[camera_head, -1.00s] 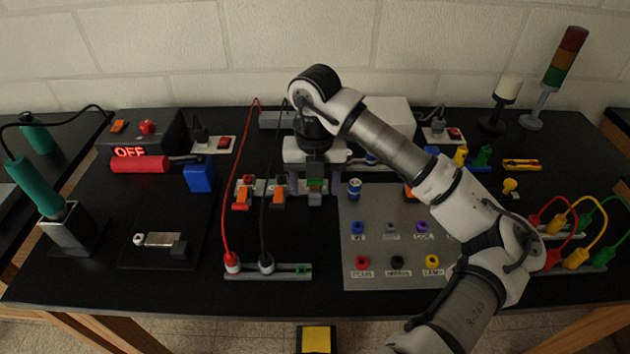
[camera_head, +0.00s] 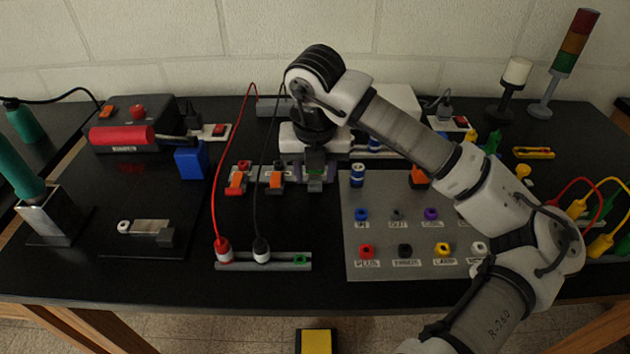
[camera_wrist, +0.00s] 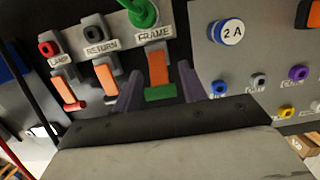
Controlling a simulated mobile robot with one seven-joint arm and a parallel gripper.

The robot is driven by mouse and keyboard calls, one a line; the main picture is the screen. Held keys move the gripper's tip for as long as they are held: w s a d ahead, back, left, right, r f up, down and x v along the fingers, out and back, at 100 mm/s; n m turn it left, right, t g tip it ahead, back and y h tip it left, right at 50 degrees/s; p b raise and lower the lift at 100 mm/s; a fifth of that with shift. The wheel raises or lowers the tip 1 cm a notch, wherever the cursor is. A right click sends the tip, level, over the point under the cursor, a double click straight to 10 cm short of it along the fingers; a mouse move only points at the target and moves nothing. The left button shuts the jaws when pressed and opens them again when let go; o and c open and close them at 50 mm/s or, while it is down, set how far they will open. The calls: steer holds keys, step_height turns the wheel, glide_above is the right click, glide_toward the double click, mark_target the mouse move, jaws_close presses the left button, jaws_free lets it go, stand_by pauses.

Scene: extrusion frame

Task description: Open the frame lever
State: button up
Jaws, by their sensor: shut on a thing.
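The frame lever (camera_wrist: 159,70) is orange with a green end, below the FRAME label in the wrist view. A green plug sits in the socket above it. My gripper (camera_wrist: 160,88) has its purple fingers on either side of the lever, shut on it near the green end. In the head view my gripper (camera_head: 315,172) reaches down to the lever row behind the middle of the table, and my wrist hides most of the frame lever there.
The return lever (camera_wrist: 106,78) and lamp lever (camera_wrist: 67,88) stand just left of the frame lever. A grey socket panel (camera_head: 380,268) lies to the right. Red and black cables run to a strip (camera_head: 285,262) in front. The upright red cable (camera_head: 217,170) is close by.

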stand_by(0.3)
steer(key=o, duration=0.9)
steer(key=shift+o, duration=0.2)
steer(key=s+r+b, duration=0.2)
steer(key=s+r, duration=0.1)
steer(key=r, duration=1)
steer(key=shift+r, duration=0.3)
